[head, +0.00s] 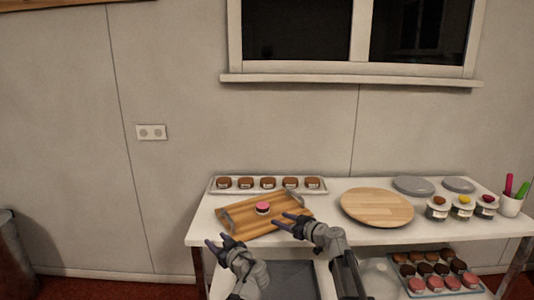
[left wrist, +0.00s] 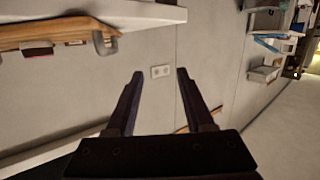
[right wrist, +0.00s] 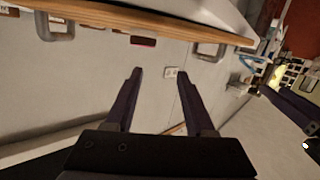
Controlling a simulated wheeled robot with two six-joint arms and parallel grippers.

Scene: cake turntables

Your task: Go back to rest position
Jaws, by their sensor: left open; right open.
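My left gripper (head: 226,245) is open and empty, low at the front left of the white table in the head view. Its spread fingers (left wrist: 160,95) show in the left wrist view with only wall between them. My right gripper (head: 291,224) is open and empty near the front right of the wooden tray. Its fingers (right wrist: 162,95) are spread in the right wrist view with nothing between them. Neither gripper holds anything.
A white tray (head: 213,189) with several brown cakes stands behind. A round wooden board (head: 377,208), grey discs (head: 414,186), topping jars (head: 437,209) and a cup (head: 510,206) of tools stand right. A lower shelf holds several cakes (head: 435,270). A bin (head: 14,260) stands far left.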

